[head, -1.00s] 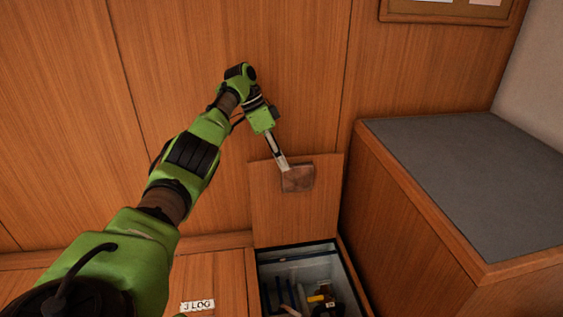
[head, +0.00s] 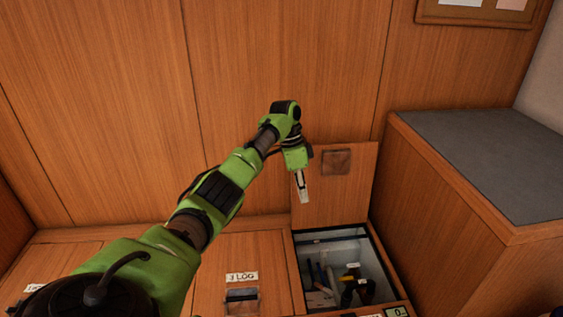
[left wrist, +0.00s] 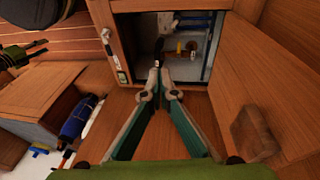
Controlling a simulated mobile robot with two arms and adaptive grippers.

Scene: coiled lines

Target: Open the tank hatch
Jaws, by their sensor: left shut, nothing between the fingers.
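A dull brown square plate (head: 336,161) sits on the lid's upper part. My left gripper (head: 304,198) is shut and empty, in front of the lid's left part, below and left of the plate. In the left wrist view its fingertips (left wrist: 158,72) meet near the compartment's edge, and the plate (left wrist: 254,132) shows at the right. I cannot read a tank label on this hatch. My right gripper is not in view.
A closed hatch marked LOG (head: 242,277) lies left of the opening. Several tools (head: 352,287) are in the compartment. A wooden box with a grey top (head: 485,160) stands close on the right. The wall panels (head: 300,60) rise behind the arm.

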